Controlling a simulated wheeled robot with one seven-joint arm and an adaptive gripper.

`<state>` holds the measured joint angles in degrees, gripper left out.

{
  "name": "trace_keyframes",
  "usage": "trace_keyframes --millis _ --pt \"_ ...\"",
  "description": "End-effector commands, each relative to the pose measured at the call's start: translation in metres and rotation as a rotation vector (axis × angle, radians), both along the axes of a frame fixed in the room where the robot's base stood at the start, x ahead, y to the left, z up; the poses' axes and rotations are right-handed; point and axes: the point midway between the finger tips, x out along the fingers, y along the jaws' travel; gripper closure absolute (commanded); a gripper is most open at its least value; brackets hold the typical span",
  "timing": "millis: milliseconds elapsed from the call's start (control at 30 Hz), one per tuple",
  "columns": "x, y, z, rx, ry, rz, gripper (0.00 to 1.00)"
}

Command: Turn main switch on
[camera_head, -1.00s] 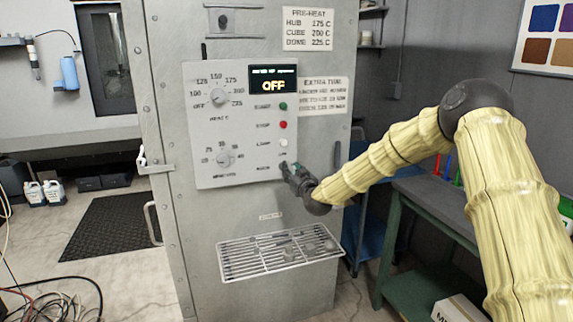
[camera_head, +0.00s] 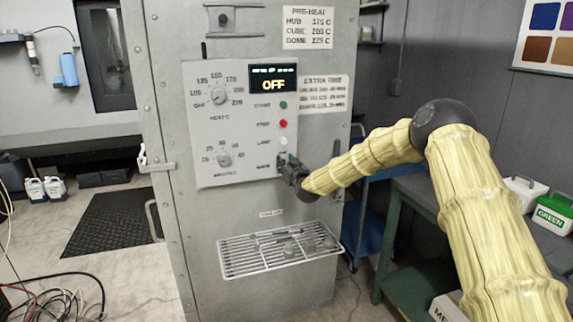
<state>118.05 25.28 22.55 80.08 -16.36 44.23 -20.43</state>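The control panel (camera_head: 235,135) is on the front of a grey metal cabinet. Its display (camera_head: 273,84) reads OFF. Two dials, a green button, a red button and a white lamp (camera_head: 283,142) show on it. The main switch is at the panel's lower right corner, beside a small label, and my gripper hides most or all of it. My gripper (camera_head: 284,163) is dark and small, with its tip at that corner, touching or very close to the panel. Whether its fingers are open or shut is not clear.
A wire rack (camera_head: 280,250) with small objects juts out below the panel. A green-framed bench (camera_head: 400,215) and a blue cart (camera_head: 368,220) stand to the right. A cabinet handle (camera_head: 152,220) sticks out on the left. Cables (camera_head: 60,305) lie on the floor at lower left.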

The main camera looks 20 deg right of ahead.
Motion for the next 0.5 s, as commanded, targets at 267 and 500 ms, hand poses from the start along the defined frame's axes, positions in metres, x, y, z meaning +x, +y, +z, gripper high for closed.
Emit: trace_keyframes --millis 267,500 --pt "-0.0002 -0.0005 0.0001 0.000 0.000 -0.001 1.00" --pt "-0.0003 -0.0013 -0.0012 0.020 0.000 -0.001 1.00"
